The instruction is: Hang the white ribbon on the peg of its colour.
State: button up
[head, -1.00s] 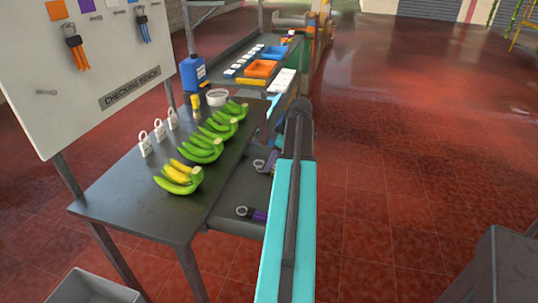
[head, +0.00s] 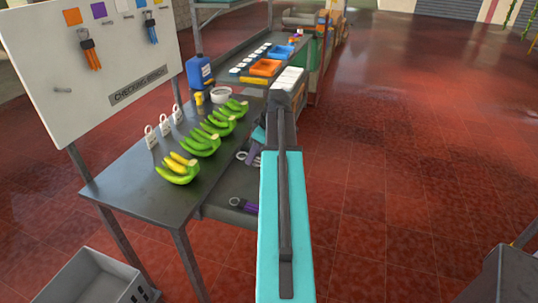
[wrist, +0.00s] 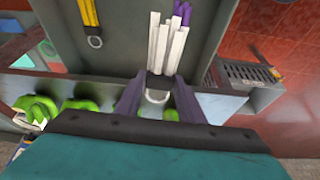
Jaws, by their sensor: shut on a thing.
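The white ribbon (wrist: 165,45) is a bundle of white strips with a pale ring (wrist: 157,97), in the middle of the wrist view. My gripper (wrist: 158,84) is shut on it near the ring. In the head view my arm hides the jaws and the held ribbon. The upright board (head: 90,60) at the left of the head view carries orange, purple, white and blue patches. A small peg shows under the white patch (head: 121,5), with no ribbon visible on it. Orange ribbons (head: 91,54) and blue ribbons (head: 151,30) hang under their own patches.
A dark bench (head: 130,190) below the board holds banana bunches (head: 180,170) and white padlock-shaped tags (head: 151,138). A purple ribbon (head: 243,205) lies low beside the bench. A grey crate (head: 95,280) stands at the front left. The red floor at right is mostly open.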

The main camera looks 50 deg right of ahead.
jog(key=w+a+r+m, duration=0.1)
jog(key=w+a+r, duration=0.1)
jog(key=w+a, duration=0.65)
jog(key=w+a+r, duration=0.2)
jog(key=w+a, duration=0.1)
jog(key=a, duration=1)
jog(key=w+a+r+m, duration=0.15)
jog(key=w+a, duration=0.35)
jog(key=a, duration=0.6)
jog(key=w+a+f+b, duration=0.1)
jog(key=a+f+b, duration=0.2)
jog(key=a+b, duration=0.2)
jog(key=a+f+h+b, duration=0.1)
jog(key=a+f+b, duration=0.2)
jog(key=a, duration=0.8)
jog(key=shift+w+a+f+b, duration=0.25)
jog(key=shift+w+a+b, duration=0.1)
jog(key=shift+b, duration=0.7)
